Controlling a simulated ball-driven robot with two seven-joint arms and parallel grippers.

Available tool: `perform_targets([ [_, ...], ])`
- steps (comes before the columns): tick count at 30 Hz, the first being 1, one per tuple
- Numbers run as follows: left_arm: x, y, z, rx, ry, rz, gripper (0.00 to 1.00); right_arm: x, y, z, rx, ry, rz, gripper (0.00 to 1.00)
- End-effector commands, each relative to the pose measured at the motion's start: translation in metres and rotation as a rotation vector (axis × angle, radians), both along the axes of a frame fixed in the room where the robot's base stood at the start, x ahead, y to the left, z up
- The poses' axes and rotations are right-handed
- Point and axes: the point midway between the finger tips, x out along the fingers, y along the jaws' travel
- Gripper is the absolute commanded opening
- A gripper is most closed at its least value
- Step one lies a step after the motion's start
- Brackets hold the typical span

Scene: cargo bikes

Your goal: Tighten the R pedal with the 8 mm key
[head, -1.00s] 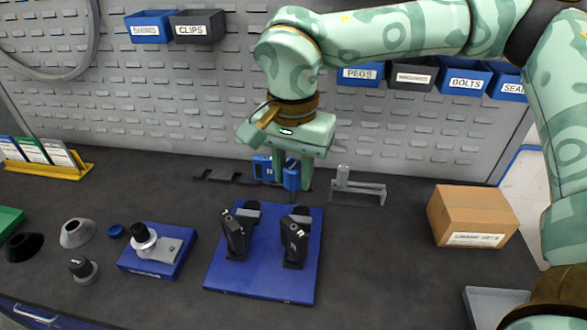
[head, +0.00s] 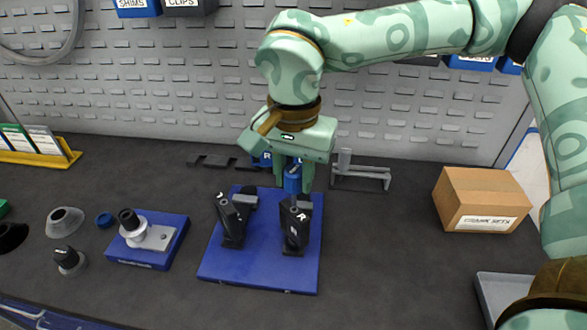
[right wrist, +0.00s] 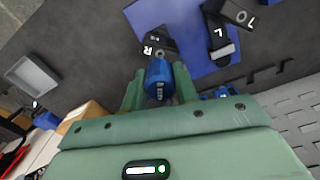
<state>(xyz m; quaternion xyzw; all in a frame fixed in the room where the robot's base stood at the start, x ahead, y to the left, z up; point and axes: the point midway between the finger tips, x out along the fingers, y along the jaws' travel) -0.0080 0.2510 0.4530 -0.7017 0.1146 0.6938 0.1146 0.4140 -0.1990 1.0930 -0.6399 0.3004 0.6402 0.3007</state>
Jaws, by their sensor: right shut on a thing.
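My right gripper (head: 291,183) is shut on a blue-handled key (head: 293,177). Its jaws point down at the far edge of the blue board. In the right wrist view the blue handle (right wrist: 159,80) sits between the green fingers, and its marking is too small to read. The R pedal (head: 296,222), black and marked R, stands on the right of the blue board (head: 262,278). The L pedal (head: 232,222) stands on the left. The held key is at the R pedal's far end; its tip is hidden, so contact cannot be told. My left gripper is not in view.
Another blue-handled tool (head: 262,161) stands behind the gripper. A grey bracket (head: 362,175) and a cardboard box (head: 481,199) are to the right. A smaller blue fixture (head: 150,252) is to the left. The bench between board and box is clear.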

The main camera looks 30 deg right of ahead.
Motion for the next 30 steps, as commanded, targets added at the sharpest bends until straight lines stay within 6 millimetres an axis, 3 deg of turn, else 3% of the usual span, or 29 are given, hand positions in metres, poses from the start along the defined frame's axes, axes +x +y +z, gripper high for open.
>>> perform_targets([
  [30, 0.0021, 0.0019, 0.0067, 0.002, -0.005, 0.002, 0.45, -0.0001, 0.0002, 0.0002, 0.0, 0.0, 0.0, 0.0],
])
